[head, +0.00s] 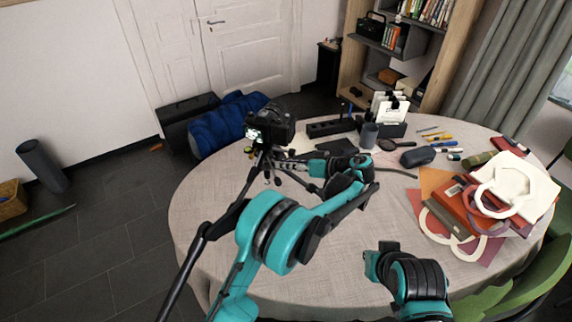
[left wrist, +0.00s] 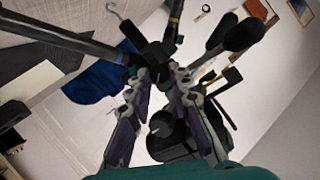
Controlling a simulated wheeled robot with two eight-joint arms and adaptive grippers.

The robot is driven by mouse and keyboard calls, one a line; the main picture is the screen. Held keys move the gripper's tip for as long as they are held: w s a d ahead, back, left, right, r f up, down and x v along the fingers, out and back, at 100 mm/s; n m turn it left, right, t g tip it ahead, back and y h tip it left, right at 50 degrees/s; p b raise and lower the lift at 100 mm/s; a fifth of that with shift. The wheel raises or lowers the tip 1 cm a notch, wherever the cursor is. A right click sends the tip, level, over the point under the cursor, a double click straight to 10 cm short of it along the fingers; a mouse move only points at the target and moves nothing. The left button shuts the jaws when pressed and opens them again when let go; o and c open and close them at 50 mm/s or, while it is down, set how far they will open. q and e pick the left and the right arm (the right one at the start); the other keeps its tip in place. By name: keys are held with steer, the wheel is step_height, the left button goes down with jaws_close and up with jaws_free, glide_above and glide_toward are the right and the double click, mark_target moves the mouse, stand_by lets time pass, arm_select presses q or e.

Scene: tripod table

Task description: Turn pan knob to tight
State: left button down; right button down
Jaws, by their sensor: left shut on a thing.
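A black camera (head: 272,126) with a lit screen stands on a dark tripod (head: 262,162) at the table's far left side. Its tripod head sits just below the camera body. My left gripper (head: 296,166) reaches in from the right at the height of the tripod head, mostly hidden by its own wrist. In the left wrist view, my left gripper (left wrist: 166,84) is shut on a dark part of the tripod head, which looks like the pan knob; the fingers mostly hide it. Whether the knob is tight cannot be told. Of my right arm only links show, at the bottom right.
The round table (head: 345,240) has bare cloth in front. Bags (head: 480,205) lie on its right side. A blue rolled bag (head: 225,125) lies on the floor at the back left.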

arm_select(q)
steer(key=shift+w+f+m+g+y, duration=0.1)
steer(key=shift+m+g+y, duration=0.3)
steer(key=shift+m, duration=0.5)
steer(key=c, duration=1.6)
jaws_free()
steer(key=shift+c, duration=0.2)
steer(key=shift+d, duration=0.1)
steer(key=v, duration=1.2)
steer(key=shift+f, duration=0.15)
